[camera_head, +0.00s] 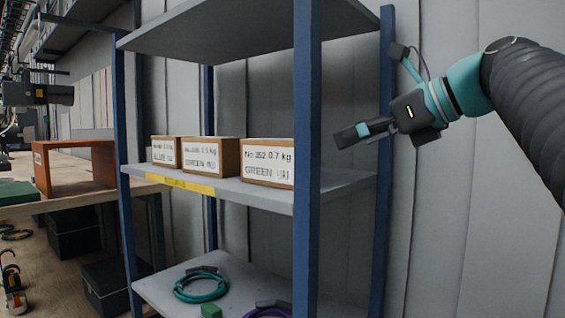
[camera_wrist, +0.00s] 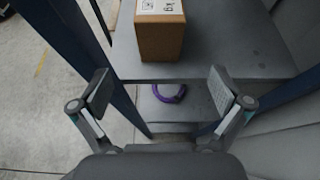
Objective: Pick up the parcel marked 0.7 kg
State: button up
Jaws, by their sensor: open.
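The parcel marked 0.7 kg (camera_head: 267,163) is a brown box with a white label reading "0.7 kg" and "GREEN". It stands on the middle shelf, at the right end of a row of three boxes. My gripper (camera_head: 350,136) is to the right of the front post in the head view, apart from the boxes. In the wrist view my gripper (camera_wrist: 160,95) is open and empty, its fingers spread wide.
Two similar labelled boxes, the middle one (camera_head: 209,157) and the left one (camera_head: 165,150), share the shelf (camera_head: 225,190). A blue post (camera_head: 307,150) stands between my gripper and the parcel in the head view. Cable coils, one teal (camera_head: 201,285) and one purple (camera_wrist: 169,93), lie on the lower shelf.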

aim_at(279, 141)
jog(key=w+a, duration=0.2)
jog(key=a, duration=0.1)
jog(key=w+a, duration=0.2)
jog(key=a, duration=0.1)
jog(key=w+a, duration=0.3)
jog(key=shift+w+a+r, duration=0.1)
jog(key=shift+r, duration=0.25)
jog(key=x, duration=0.5)
jog(key=shift+w+a, duration=0.15)
jog(key=c, duration=1.9)
jog(key=shift+o, duration=0.2)
jog(key=shift+r, duration=0.1)
